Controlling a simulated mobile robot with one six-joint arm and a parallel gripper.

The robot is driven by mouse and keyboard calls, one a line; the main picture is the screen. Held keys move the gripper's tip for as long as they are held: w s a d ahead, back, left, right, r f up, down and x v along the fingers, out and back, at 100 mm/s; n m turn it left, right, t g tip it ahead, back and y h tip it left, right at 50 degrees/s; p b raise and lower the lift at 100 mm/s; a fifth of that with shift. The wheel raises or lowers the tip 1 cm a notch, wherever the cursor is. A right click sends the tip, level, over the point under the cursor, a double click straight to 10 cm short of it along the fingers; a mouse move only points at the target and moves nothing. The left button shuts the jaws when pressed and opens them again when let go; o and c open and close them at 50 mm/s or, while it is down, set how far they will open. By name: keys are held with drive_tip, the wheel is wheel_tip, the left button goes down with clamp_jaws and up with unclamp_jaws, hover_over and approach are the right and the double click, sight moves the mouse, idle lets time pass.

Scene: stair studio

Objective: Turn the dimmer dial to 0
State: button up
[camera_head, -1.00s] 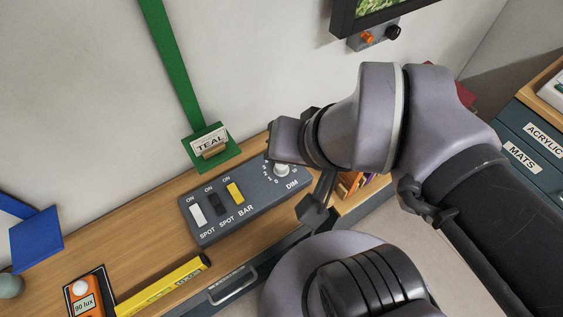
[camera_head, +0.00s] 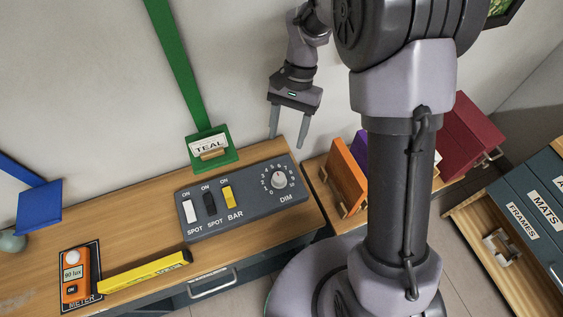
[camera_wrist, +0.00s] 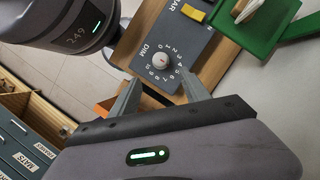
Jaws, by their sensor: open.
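The dimmer dial (camera_head: 279,180) is a round whitish knob with a ring of numbers, marked DIM, at the right end of a dark grey switch panel (camera_head: 256,212). Its pointer setting is too small to read surely. My gripper (camera_head: 288,142) is open and empty, above the panel's far edge near the wall, apart from the dial. In the wrist view the dial (camera_wrist: 160,60) shows just beyond the space between my open fingers (camera_wrist: 158,82), its scale running from 0 to 10.
The panel also has a white switch (camera_head: 190,211), a black switch (camera_head: 209,203) and a yellow switch (camera_head: 228,197). An orange meter (camera_head: 74,275) reads 90 lux beside a yellow level (camera_head: 145,272). A green TEAL holder (camera_head: 229,160) hangs behind the panel. Orange and red boxes stand right.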

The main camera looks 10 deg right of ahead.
sight(279, 175)
drive_tip(key=b+x, duration=0.4)
drive_tip(key=x, duration=0.9)
drive_tip(key=shift+s+f+b, duration=0.1)
drive_tip(key=shift+f+b, duration=0.05)
drive_tip(key=shift+b, duration=0.15)
clamp_jaws()
